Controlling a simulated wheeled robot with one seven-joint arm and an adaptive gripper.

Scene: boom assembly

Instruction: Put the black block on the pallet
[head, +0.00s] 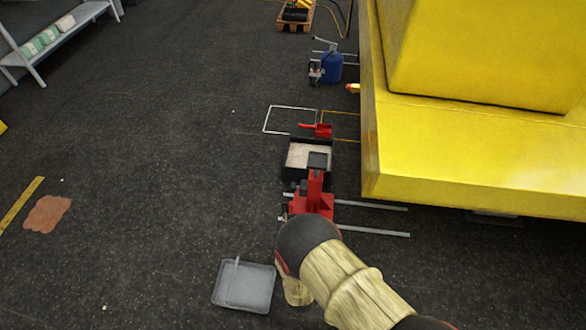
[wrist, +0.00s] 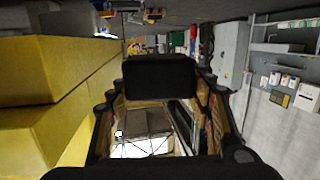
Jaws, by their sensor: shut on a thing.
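The black block (wrist: 160,76) fills the centre of the wrist view, close to the camera, with my gripper (wrist: 160,98) shut on it. In the head view a small dark block (head: 318,160) shows above a red upright part (head: 314,190), at the end of my arm; my fingers cannot be made out clearly there. The wooden pallet (head: 296,25) is at the top of the head view, well apart from my gripper. Dark and yellow items are on it.
A large yellow boom (head: 470,150) borders the right. A dark tray with pale filling (head: 292,172), a red scoop (head: 322,130) and a blue tank (head: 331,68) lie between. A grey pan (head: 244,287) is at the bottom. The floor at left is mostly clear.

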